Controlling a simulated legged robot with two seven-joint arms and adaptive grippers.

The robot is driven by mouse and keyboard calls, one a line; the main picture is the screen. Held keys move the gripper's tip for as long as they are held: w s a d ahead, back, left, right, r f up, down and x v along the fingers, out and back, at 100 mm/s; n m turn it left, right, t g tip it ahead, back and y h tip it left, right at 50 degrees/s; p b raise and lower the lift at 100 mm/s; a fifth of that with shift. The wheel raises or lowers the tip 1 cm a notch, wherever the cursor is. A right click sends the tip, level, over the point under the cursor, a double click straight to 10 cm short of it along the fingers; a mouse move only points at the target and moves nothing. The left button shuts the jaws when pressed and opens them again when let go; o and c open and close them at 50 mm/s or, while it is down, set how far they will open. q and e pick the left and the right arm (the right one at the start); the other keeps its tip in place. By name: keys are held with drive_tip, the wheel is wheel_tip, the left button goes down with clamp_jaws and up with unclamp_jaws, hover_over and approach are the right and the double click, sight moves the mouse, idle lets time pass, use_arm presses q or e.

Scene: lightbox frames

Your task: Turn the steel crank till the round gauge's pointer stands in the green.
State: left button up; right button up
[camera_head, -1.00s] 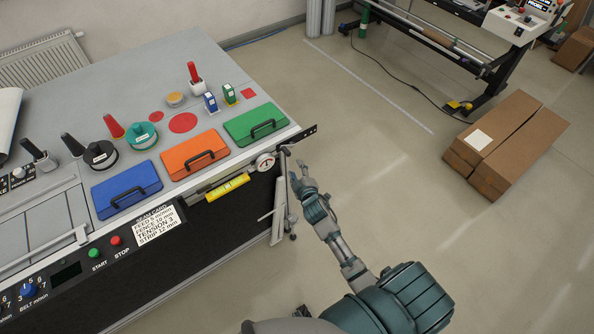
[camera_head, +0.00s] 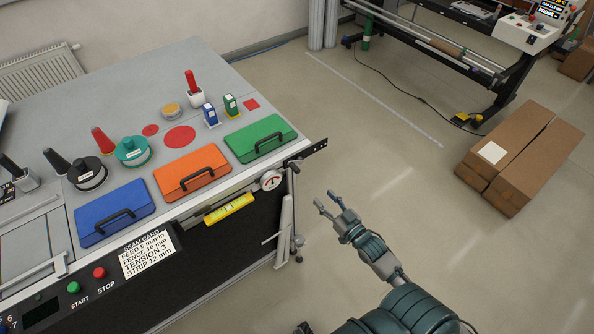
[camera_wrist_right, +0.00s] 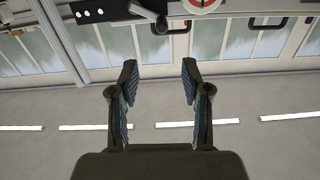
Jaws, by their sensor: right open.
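The round gauge (camera_head: 271,180) is a small white dial at the table's right front corner. Its pointer and green part are too small to read; in the right wrist view the gauge (camera_wrist_right: 203,3) is cut off by the top edge. The steel crank (camera_head: 291,168) sits just right of the gauge, small and hard to make out. In the right wrist view the crank (camera_wrist_right: 161,24) shows as an arm with a dark knob, ahead of the fingers. My right gripper (camera_head: 326,198) is open and empty, right of the crank and apart from it; its spread fingers fill the wrist view's middle (camera_wrist_right: 159,68).
The table carries blue (camera_head: 115,213), orange (camera_head: 192,172) and green (camera_head: 260,138) cases. A yellow level (camera_head: 229,208) is at its front edge, and a dark bracket (camera_head: 308,150) juts from the corner. Cardboard boxes (camera_head: 520,155) lie at right. The floor between is clear.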

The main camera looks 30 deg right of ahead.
sight(299, 172)
drive_tip(key=w, duration=1)
drive_tip(key=w+a, duration=0.1)
drive_tip(key=w, duration=0.4)
drive_tip(key=shift+w+f+b, duration=0.15)
drive_tip(key=shift+b, duration=0.15)
use_arm(q)
drive_tip(key=shift+w+d+r, duration=0.1)
drive_tip(key=shift+w+r, duration=0.2)
drive_tip(key=shift+w, duration=0.55)
use_arm(e)
drive_tip(key=shift+a, duration=0.25)
use_arm(q)
drive_tip(key=shift+s, duration=0.1)
use_arm(e)
drive_tip(key=shift+a, duration=0.1)
drive_tip(key=c, duration=0.8)
clamp_jaws()
use_arm(q)
drive_tip(key=shift+s, duration=0.25)
